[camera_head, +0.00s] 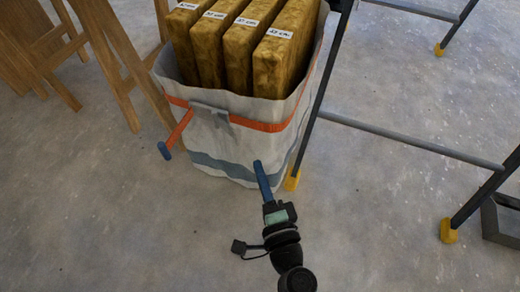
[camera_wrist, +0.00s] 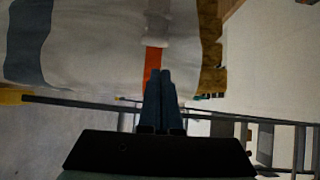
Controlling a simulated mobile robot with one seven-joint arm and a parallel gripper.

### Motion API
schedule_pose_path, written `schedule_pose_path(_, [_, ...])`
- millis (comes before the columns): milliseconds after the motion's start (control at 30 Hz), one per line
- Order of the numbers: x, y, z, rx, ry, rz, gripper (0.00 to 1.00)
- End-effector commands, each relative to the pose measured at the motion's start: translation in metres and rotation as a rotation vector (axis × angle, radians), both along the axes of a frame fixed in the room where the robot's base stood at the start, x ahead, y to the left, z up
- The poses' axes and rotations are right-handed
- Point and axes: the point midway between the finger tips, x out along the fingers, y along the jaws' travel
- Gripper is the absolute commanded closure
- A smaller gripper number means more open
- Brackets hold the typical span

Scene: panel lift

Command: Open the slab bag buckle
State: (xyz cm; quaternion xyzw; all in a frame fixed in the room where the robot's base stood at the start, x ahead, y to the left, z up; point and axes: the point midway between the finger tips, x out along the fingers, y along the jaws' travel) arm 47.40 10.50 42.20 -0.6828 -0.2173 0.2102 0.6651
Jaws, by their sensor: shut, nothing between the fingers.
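The slab bag (camera_head: 230,140) is a pale open-topped sack on the floor with an orange strap (camera_head: 262,125) around its upper part. A grey buckle piece (camera_head: 210,112) sits on the strap at the bag's front. An orange bar or strap end (camera_head: 180,130) with a blue tip sticks out below it, to the left. My gripper (camera_head: 259,164) has blue fingers, shut and empty, in front of the bag's lower right front. In the wrist view the closed fingertips (camera_wrist: 160,72) overlap the orange strap (camera_wrist: 153,58) in the picture; contact cannot be told. The grey buckle there is indistinct.
Several labelled brown slabs (camera_head: 245,40) stand upright in the bag. A dark metal frame (camera_head: 400,140) with yellow feet stands close on the bag's right. Wooden trestles (camera_head: 105,55) stand at left. The floor (camera_head: 110,220) in front is clear.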

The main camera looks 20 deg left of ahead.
Motion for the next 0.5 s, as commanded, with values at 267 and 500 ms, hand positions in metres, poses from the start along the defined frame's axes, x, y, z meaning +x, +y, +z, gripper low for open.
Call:
schedule_pose_path(267, [-0.0044,-0.001,-0.013,0.023,0.019,-0.004,1.0])
schedule_pose_path(500, [-0.0027,0.0002,-0.0126,0.022,0.018,-0.003,1.0])
